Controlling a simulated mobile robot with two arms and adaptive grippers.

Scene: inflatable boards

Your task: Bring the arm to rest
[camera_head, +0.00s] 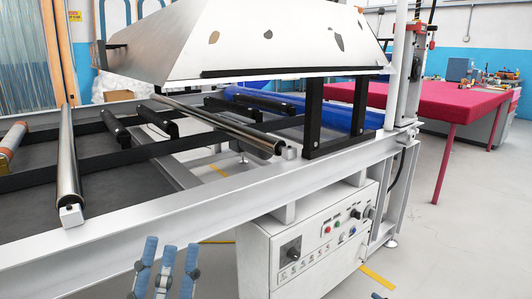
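My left gripper (168,266) shows at the bottom edge, left of the middle. Its blue and grey fingers point up and stand apart, with nothing between them, so it is open and empty. It appears in front of the near rail of the machine frame and touches nothing that I can see. Its palm and arm are cut off by the lower edge. A small blue tip (377,296) at the bottom edge, right of the middle, looks like part of my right gripper. The rest of it is out of view.
A long grey machine frame (240,200) with metal rollers (66,160) fills the left and middle. A white control box (310,235) hangs under its near rail. A pale slanted hood (250,45) sits above. A red table (450,100) stands back right. Floor is clear at lower right.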

